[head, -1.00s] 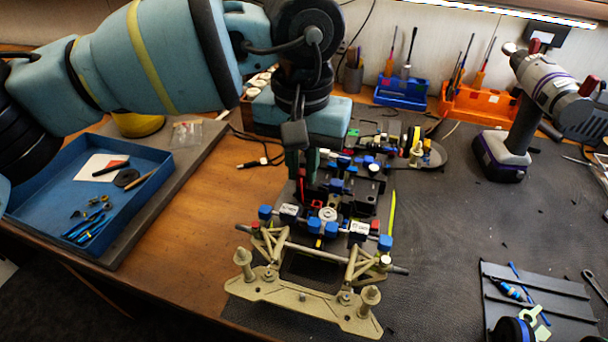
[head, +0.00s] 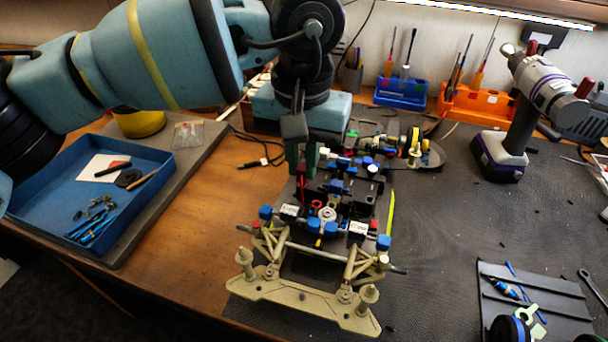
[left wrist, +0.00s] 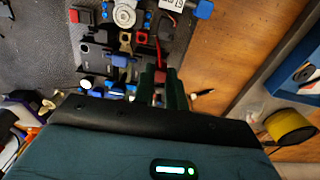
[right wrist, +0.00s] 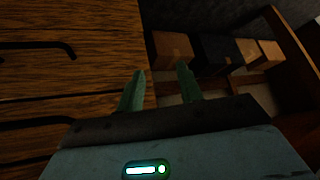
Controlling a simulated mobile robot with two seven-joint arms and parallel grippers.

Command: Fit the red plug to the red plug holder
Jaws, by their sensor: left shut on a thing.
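My left gripper (head: 303,166) is over the left side of the race car chassis (head: 300,298), pointing down. In the left wrist view its green fingers (left wrist: 162,92) are shut on the small red plug (left wrist: 160,76), which has a red wire. A red square socket, seemingly the red plug holder (left wrist: 141,39), sits on the chassis, apart from the plug; a red part that may be the same one shows in the head view (head: 316,205). The fingers hide part of the plug. My right gripper (right wrist: 163,85) is open and empty, away from the chassis.
Blue and black parts crowd the chassis around the fingers. A blue tray (head: 150,199) lies left, a drill (head: 510,130) stands right, and a grey parts tray (head: 540,290) lies front right. The dark mat (head: 450,225) right of the chassis is mostly clear.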

